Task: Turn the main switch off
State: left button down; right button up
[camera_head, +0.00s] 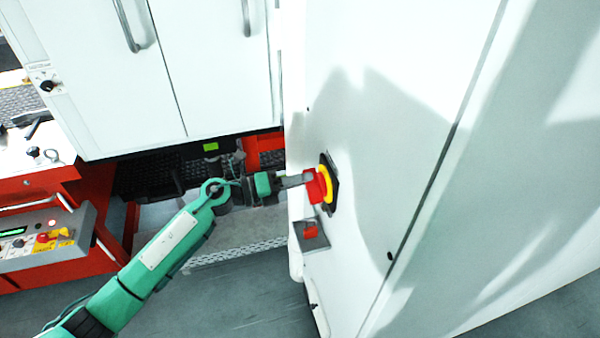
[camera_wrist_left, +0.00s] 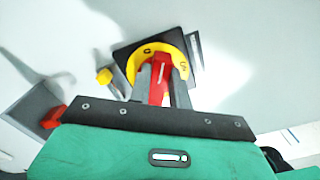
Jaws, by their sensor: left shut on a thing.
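The main switch is a red rotary handle (camera_head: 316,186) on a yellow ring (camera_head: 327,180) and a black plate (camera_head: 333,184), mounted on the side of the white cabinet. My left gripper (camera_head: 308,180) reaches it from the left and is shut on the red handle. In the left wrist view, the two grey fingers (camera_wrist_left: 161,85) stand on either side of the red handle (camera_wrist_left: 159,78), inside the yellow ring (camera_wrist_left: 150,53). The fingers and the gripper body hide part of the handle. My right gripper is not in view.
The white cabinet (camera_head: 400,110) fills the right side. A small grey box with a red part (camera_head: 310,232) sits just below the switch. A control panel (camera_head: 40,240) with buttons and red machine parts stand at the left. Grey floor (camera_head: 240,300) is clear below.

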pick_arm(q)
jog(key=shift+w+a+f+n+p, duration=0.1)
jog(key=shift+f+n+p, duration=0.1)
jog(key=shift+n+p, duration=0.65)
jog(key=shift+d+f+n+p, duration=0.15)
jog(key=shift+n+p, duration=0.2)
jog(key=shift+n, duration=0.85)
jog(key=shift+w+a+f+n+p, duration=0.1)
jog(key=shift+a+f+n+p, duration=0.1)
jog(key=shift+n+p, duration=0.65)
jog(key=shift+n, duration=0.3)
jog(key=c, duration=1.3)
grip_release()
